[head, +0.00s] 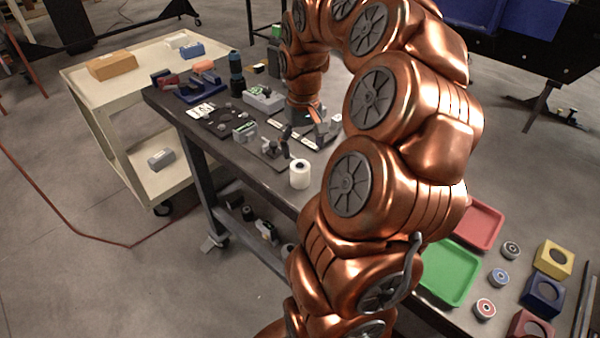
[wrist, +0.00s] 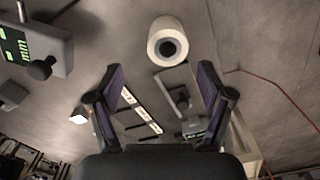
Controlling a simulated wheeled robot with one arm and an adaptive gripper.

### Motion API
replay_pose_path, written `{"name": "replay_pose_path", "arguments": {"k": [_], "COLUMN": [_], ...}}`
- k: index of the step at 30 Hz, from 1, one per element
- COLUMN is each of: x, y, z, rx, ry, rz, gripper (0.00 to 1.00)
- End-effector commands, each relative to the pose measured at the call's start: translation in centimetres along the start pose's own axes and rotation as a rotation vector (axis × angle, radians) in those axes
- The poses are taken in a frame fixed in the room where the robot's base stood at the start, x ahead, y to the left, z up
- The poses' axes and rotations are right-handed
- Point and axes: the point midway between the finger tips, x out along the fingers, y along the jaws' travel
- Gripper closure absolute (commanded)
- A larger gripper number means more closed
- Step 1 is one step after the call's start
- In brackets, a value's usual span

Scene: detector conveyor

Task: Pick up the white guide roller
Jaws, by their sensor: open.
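The white guide roller (head: 300,174) stands upright near the front edge of the dark workbench in the head view. In the wrist view the white guide roller (wrist: 168,42) shows its round end with a dark centre hole, beyond the fingertips and slightly right of the middle. My gripper (wrist: 162,82) is open, its two fingers apart with nothing between them. Gripper and roller are apart.
A grey device with a green "mm" display (wrist: 35,45) is at the upper left in the wrist view. Gauges and dark plates crowd the bench left of the roller. A green tray (head: 452,272) and a red tray (head: 474,222) lie at the right. A cream cart (head: 120,125) stands left.

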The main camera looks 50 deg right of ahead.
Motion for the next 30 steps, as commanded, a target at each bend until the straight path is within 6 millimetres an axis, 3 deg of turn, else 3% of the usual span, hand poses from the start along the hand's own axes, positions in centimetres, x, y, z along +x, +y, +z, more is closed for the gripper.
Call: {"name": "replay_pose_path", "arguments": {"k": [6, 14, 25, 30], "x": [1.7, 2.6, 6.5, 7.1], "y": [-0.2, -0.4, -1.0, -1.0], "z": [0.2, 0.4, 0.9, 0.9], "rx": [-0.002, -0.002, -0.003, -0.003], "ry": [-0.003, -0.002, -0.004, 0.0], "rz": [-0.002, -0.001, -0.001, -0.002], "gripper": [0.21, 0.21, 0.21, 0.21]}}
